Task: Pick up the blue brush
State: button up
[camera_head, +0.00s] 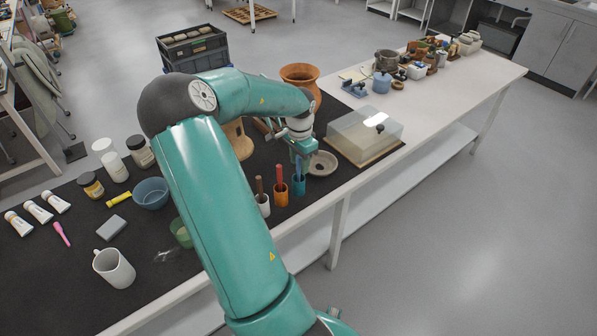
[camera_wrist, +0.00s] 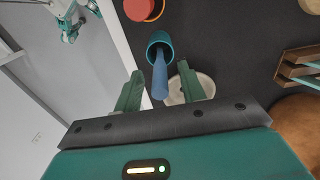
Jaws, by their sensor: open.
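The blue brush stands in a teal cup, its blue handle (camera_wrist: 160,80) pointing up toward my wrist camera. The teal cup (camera_wrist: 153,40) also shows in the head view (camera_head: 298,188), at the right end of a row of cups near the table's front edge. My gripper (camera_wrist: 160,71) is open, with one green finger on each side of the blue handle in the wrist view. I cannot tell whether the fingers touch it. In the head view my gripper (camera_head: 302,154) is just above the teal cup, and the brush is partly hidden.
An orange cup with a red handle (camera_head: 280,178) and a white cup with a brown handle (camera_head: 262,202) stand to the left. A shallow grey dish (camera_head: 322,163) lies close behind. A clear-covered case (camera_head: 362,135) is to the right. A terracotta pot (camera_head: 301,76) stands farther back.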

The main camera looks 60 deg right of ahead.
notch_tip(320, 180, down, 2)
jog(key=shift+f, duration=0.2)
jog(key=shift+w, duration=0.1)
grip_shut()
notch_tip(320, 180, up, 10)
jog(key=shift+r, duration=0.1)
dwell(0.4)
jog(key=shift+a, duration=0.1)
